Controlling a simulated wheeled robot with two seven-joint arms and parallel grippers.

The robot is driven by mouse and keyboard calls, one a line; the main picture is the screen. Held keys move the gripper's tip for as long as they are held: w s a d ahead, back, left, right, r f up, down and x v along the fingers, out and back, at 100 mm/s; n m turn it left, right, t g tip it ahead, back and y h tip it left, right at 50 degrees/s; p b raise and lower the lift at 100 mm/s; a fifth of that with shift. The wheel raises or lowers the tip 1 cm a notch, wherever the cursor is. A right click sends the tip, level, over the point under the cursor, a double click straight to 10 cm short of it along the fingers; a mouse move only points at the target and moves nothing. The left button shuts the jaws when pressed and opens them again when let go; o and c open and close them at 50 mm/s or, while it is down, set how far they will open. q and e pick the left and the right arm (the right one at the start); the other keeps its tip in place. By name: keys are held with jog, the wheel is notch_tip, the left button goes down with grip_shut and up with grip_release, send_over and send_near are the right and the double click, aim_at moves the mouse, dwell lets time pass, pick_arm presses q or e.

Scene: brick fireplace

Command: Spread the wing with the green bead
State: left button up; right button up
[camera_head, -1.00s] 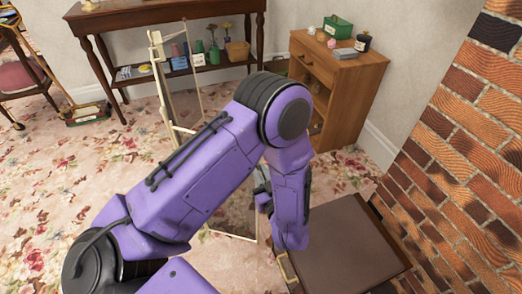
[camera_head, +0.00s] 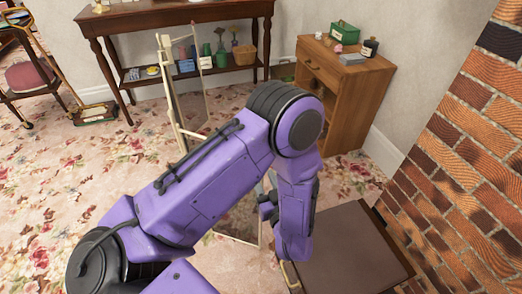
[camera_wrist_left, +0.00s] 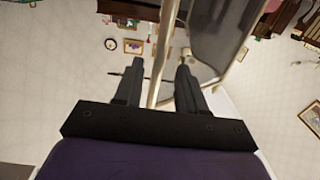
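A gold-framed glass screen stands on the carpet behind my left arm. Its upright far panel (camera_head: 196,90) shows above the arm and a lower pane (camera_head: 240,218) shows below it; the middle is hidden. I cannot make out a green bead. My left gripper (camera_head: 266,206) is mostly hidden by its own arm, low beside the lower pane. In the left wrist view my left gripper (camera_wrist_left: 157,68) has its fingers apart, with a gold frame bar (camera_wrist_left: 163,55) running between them and gaps visible. Glass (camera_wrist_left: 220,35) lies right of the bar. My right gripper is not in view.
A brown, flat-topped block (camera_head: 350,255) stands close right of the gripper, against the brick wall (camera_head: 455,170). A wooden cabinet (camera_head: 345,95) and a dark side table (camera_head: 160,22) stand behind. The floral carpet (camera_head: 60,180) at left is open.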

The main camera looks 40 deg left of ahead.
pick_arm(q)
jog(key=v, duration=1)
jog(key=shift+p, duration=0.4)
